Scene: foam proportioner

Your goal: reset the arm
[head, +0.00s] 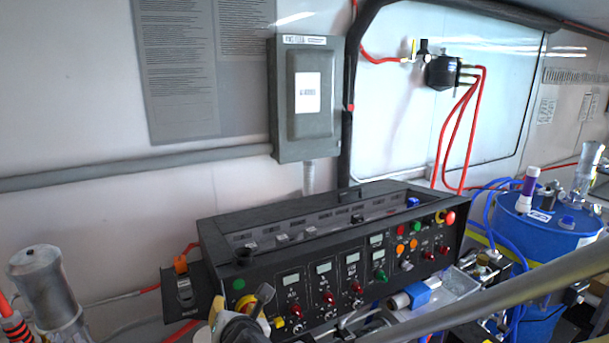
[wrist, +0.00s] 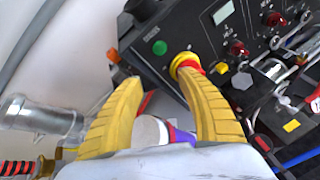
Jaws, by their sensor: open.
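My gripper (wrist: 158,76) is open in the wrist view, with two ribbed yellow fingers apart and nothing held between them. The right fingertip is close to a red knob with a yellow ring (wrist: 184,62) on the black control panel (wrist: 165,75); I cannot tell whether they touch. The left fingertip is near the panel's left edge. In the head view, part of my gripper (head: 240,329) shows at the bottom, in front of the left end of the control panel (head: 330,249). It partly hides a yellow-ringed knob (head: 219,308) there.
A grey metal cylinder (head: 45,290) stands at the lower left. A blue drum (head: 548,235) with hoses stands at the right. A grey box (head: 304,135) is on the wall above the panel.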

